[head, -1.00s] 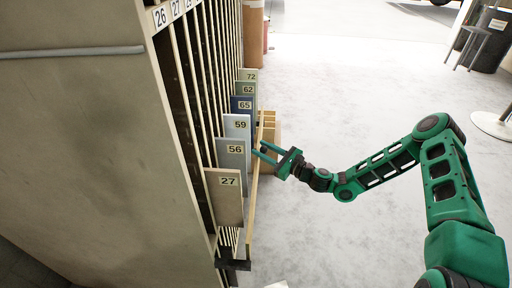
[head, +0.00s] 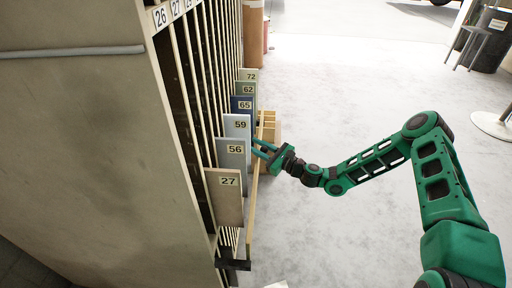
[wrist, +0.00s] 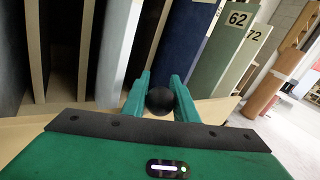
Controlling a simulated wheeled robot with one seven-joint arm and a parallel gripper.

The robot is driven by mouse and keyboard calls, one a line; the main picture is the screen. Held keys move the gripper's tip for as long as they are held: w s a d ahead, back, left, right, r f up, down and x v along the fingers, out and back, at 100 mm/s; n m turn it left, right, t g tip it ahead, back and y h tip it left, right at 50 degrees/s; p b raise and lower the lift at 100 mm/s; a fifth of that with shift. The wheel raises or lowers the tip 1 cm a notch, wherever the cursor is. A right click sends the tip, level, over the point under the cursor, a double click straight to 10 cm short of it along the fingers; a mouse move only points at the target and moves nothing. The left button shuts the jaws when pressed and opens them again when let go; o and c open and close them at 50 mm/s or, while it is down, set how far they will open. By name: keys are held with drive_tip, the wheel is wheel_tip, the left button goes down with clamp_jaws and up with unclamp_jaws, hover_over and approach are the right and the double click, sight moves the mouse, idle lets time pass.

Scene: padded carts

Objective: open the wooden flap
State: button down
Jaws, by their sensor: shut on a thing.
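The wooden flap (head: 252,212) is a long light-wood board running along the foot of the rack, standing roughly on edge. In the wrist view its pale wood (wrist: 22,130) spans behind my gripper. A round black knob (wrist: 160,99) sits between my green fingers, which are closed on it from both sides. My gripper (head: 258,147) reaches the flap from the right in the head view; its fingertips (wrist: 160,95) show in the wrist view. The knob is hidden in the head view.
The tall rack (head: 80,150) fills the left, with numbered panels such as 27 (head: 226,200) and 59 (head: 237,127) standing in its slots beside the flap.

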drive_tip(key=d+f+m+t, duration=0.1)
drive_tip(key=d+f, duration=0.2)
drive_tip(key=d, duration=0.9)
drive_tip(key=shift+f+y, duration=0.4)
drive_tip(key=c, duration=1.7)
unclamp_jaws()
drive_tip(key=shift+a+f, duration=0.1)
drive_tip(key=shift+a, duration=0.1)
drive_tip(key=shift+s, duration=0.1)
drive_tip(key=v, duration=1)
drive_tip(key=shift+s+d+f, duration=0.1)
drive_tip(key=shift+d+f, duration=0.05)
drive_tip(key=shift+d, duration=0.2)
drive_tip(key=shift+c, duration=0.6)
